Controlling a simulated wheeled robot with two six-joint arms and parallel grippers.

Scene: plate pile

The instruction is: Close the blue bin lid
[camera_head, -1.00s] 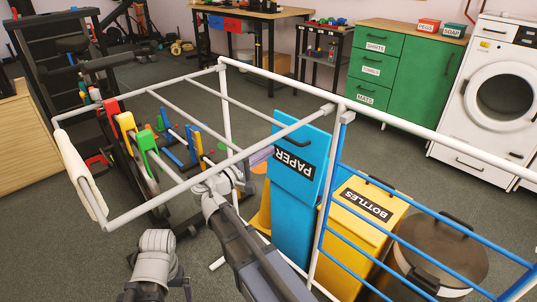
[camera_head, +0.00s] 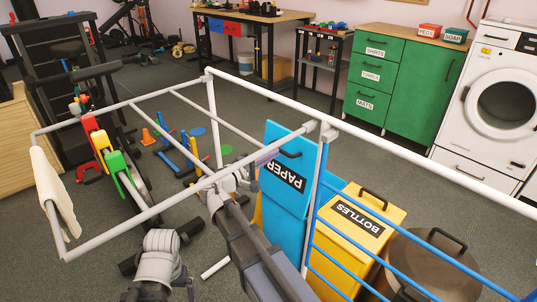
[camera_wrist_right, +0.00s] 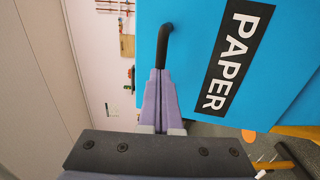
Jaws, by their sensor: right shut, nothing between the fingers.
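The blue bin (camera_head: 281,235) stands in the middle of the head view. Its blue lid (camera_head: 272,142), with a PAPER label and a black handle (camera_head: 289,154), is raised and steeply tilted. The right wrist view shows the lid (camera_wrist_right: 185,75) close up and the handle (camera_wrist_right: 164,40) just beyond my fingertips. My right gripper (camera_head: 265,157) is shut and empty at the lid's left side, by the handle; I cannot tell whether they touch. A left arm link shows low in the head view, but its gripper is not visible.
A yellow BOTTLES bin (camera_head: 388,217) stands right of the blue bin, with a round brown bin (camera_head: 425,262) beyond it. A white rail frame (camera_head: 208,112) and blue rails (camera_head: 321,190) cross the space around the bins. Toys lie on the floor to the left.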

